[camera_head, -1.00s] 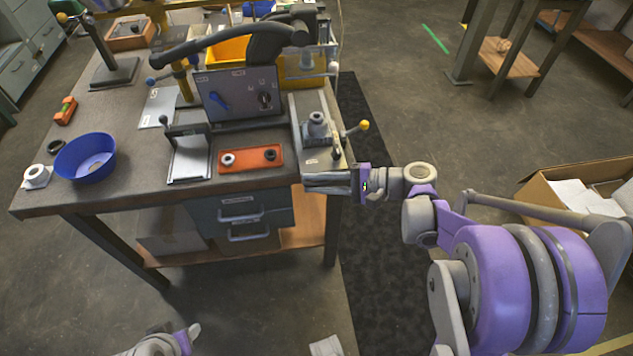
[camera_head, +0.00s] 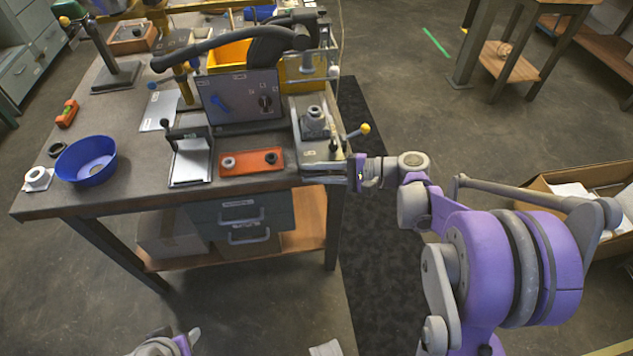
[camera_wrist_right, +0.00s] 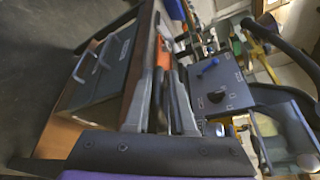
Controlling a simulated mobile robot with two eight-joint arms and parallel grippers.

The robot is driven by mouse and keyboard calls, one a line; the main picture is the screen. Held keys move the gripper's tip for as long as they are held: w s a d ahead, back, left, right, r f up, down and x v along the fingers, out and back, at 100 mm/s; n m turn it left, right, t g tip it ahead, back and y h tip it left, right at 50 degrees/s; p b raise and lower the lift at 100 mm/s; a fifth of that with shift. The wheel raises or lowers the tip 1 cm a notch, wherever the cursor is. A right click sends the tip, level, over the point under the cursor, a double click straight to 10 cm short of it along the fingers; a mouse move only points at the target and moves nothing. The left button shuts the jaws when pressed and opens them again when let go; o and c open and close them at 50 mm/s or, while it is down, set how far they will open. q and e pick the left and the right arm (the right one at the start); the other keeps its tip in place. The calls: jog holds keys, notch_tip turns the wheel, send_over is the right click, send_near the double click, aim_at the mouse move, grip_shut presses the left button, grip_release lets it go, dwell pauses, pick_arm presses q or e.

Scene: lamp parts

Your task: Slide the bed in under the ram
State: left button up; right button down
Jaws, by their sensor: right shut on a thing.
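The grey bed (camera_head: 318,150) runs along the right end of the bench top, with a round-topped fixture (camera_head: 314,122) on it. My right gripper (camera_head: 322,174) is shut on the bed's front end at the bench edge. In the right wrist view its grey fingers (camera_wrist_right: 158,105) point away from the dark palm, and their exact contact is unclear. The yellow press frame (camera_head: 306,72) stands behind the bed. The ram is hard to pick out there, and the fixture is in front of the frame. My left gripper (camera_head: 188,338) shows partly at the bottom edge; its jaws are unclear.
Left of the bed are a control panel (camera_head: 240,98), a red-orange tray (camera_head: 250,161) with two small rings and a blue bowl (camera_head: 86,162). An open cardboard box (camera_head: 560,185) stands at right.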

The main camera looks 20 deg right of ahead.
jog(key=c, duration=1.1)
grip_release()
jog(key=shift+f, duration=0.2)
jog(key=shift+o, duration=1.2)
jog(key=v, duration=1.1)
jog(key=shift+p, duration=0.3)
